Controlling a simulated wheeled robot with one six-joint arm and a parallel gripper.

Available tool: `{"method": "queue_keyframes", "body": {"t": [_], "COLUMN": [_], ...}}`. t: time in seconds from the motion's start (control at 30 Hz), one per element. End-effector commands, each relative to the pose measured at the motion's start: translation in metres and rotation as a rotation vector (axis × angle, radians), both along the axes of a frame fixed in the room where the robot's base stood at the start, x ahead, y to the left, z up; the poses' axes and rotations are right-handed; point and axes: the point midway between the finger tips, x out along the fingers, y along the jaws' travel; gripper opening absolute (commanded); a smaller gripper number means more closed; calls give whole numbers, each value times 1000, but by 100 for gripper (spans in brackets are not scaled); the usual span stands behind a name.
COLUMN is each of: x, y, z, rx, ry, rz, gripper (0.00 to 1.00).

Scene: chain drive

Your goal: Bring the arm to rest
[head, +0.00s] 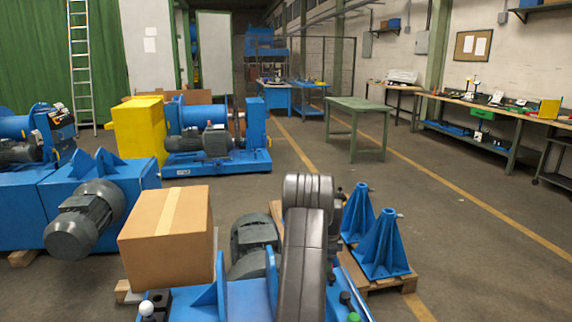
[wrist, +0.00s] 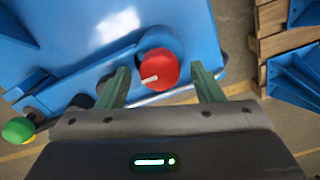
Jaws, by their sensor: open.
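My gripper (wrist: 160,72) is open in the wrist view, its two green fingers spread apart with nothing gripped. A red round knob (wrist: 159,68) with a white mark shows between and just beyond the fingertips, on the edge of a blue machine (wrist: 95,30). I cannot tell how far the knob is below the fingers. In the head view my grey arm reaches forward over the blue machine (head: 250,293) at bottom centre, and my gripper is hidden there.
A green-topped knob (wrist: 18,130) stands at the machine's left in the wrist view. A cardboard box (head: 165,240) is left of my arm. Blue stands (head: 382,248) on a pallet are close on the right. Open floor lies beyond, with a green table (head: 358,104).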

Motion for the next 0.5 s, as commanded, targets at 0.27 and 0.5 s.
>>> {"method": "queue_keyframes", "body": {"t": [0.27,0.5], "x": [0,1], "y": [0,0], "z": [0,0], "rx": [0,0], "ry": [0,0], "rz": [226,421], "gripper": [60,60]}}
